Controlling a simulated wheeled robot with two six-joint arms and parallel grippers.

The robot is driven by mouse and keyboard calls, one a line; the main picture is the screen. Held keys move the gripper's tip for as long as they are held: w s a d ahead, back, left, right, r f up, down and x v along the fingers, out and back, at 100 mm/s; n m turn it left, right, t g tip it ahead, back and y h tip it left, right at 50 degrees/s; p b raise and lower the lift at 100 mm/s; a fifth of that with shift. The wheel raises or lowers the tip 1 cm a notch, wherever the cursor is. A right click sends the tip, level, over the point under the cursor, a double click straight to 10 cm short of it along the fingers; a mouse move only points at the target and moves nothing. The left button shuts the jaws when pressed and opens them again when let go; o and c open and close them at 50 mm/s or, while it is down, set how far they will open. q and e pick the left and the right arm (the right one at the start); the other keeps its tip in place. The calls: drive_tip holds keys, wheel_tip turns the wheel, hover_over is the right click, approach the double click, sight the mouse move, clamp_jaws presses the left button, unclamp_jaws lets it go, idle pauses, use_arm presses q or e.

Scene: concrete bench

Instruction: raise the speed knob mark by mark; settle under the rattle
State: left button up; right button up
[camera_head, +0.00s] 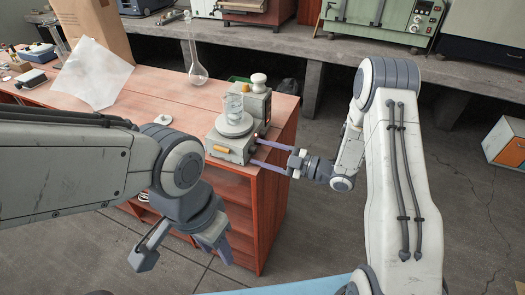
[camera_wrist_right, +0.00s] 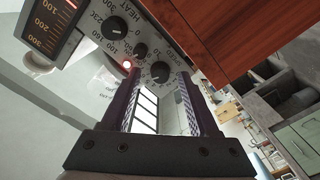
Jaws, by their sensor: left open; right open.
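A grey hotplate stirrer (camera_head: 228,148) stands on the wooden cabinet's front corner with a glass beaker (camera_head: 234,108) on its round plate. In the right wrist view its panel shows a black HEAT knob (camera_wrist_right: 115,27), a smaller black knob (camera_wrist_right: 140,48) and the speed knob (camera_wrist_right: 160,72), its label partly hidden. A red lamp (camera_wrist_right: 127,64) glows beside them. My right gripper (camera_head: 252,150) is open, fingers pointing at the panel. In the wrist view the speed knob lies between the fingertips; I cannot tell whether they touch it. My left gripper (camera_head: 182,252) is open and empty, before the cabinet.
A round-bottomed flask (camera_head: 197,72), a white sheet (camera_head: 92,74) and a small white knobbed lid (camera_head: 163,120) are on the cabinet top (camera_head: 150,95). A cardboard box (camera_head: 95,25) stands at the back left. Floor right of the cabinet is open.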

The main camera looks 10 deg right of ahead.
drive_tip(key=shift+w+a, duration=0.1)
drive_tip(key=shift+a, duration=0.05)
clamp_jaws()
drive_tip(key=shift+m, duration=2.5)
unclamp_jaws()
